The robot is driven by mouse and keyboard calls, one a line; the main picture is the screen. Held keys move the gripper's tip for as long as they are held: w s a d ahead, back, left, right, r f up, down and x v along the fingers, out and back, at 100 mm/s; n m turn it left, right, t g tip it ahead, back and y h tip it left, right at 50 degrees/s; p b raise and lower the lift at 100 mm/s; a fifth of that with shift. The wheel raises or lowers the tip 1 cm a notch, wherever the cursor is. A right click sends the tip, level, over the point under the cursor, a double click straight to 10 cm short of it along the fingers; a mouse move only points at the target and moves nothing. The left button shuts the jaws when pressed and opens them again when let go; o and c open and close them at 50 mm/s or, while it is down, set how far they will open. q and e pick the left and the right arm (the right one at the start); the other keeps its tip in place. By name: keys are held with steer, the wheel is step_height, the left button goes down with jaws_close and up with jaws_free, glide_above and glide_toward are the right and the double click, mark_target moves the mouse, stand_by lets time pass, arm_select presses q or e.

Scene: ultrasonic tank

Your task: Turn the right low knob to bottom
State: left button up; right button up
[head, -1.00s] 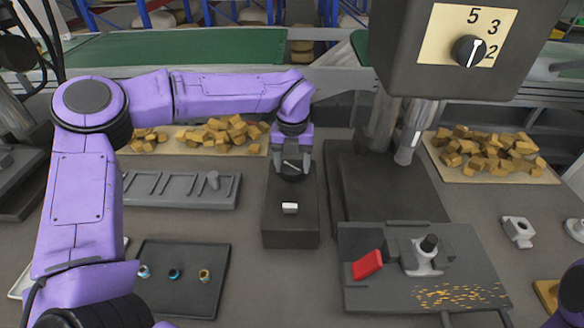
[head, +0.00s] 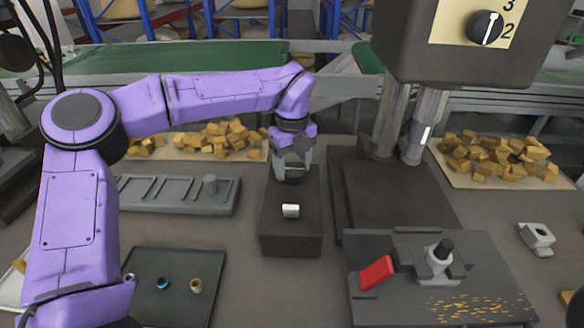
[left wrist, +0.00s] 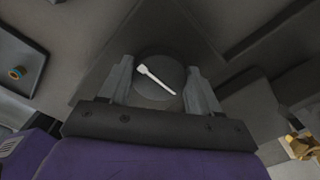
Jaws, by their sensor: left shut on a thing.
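A round black knob (left wrist: 155,98) with a white pointer bar sits on the far end of a dark box (head: 291,235). In the left wrist view the bar slants from upper left to lower right. My left gripper (head: 292,168) reaches down over the knob. Its two fingers (left wrist: 159,86) are shut on the knob's sides and partly hide it in the head view. Another black knob (head: 486,27) is on a cream dial plate (head: 510,38) at the upper right, with 3 and 2 visible beside it. My right gripper is not in view.
A white switch (head: 290,210) stands on the near part of the box. A grey slotted rack (head: 178,208) and a dark tray (head: 165,300) lie to the left. A fixture plate (head: 400,312) with a red block (head: 376,273) lies to the right.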

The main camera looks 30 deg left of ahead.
mark_target(292, 168)
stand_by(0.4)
arm_select(q)
steer(key=o, duration=1.1)
steer(key=shift+c, duration=0.2)
step_height(292, 168, up, 11)
steer(key=shift+f, duration=0.2)
steer(key=shift+a, duration=0.1)
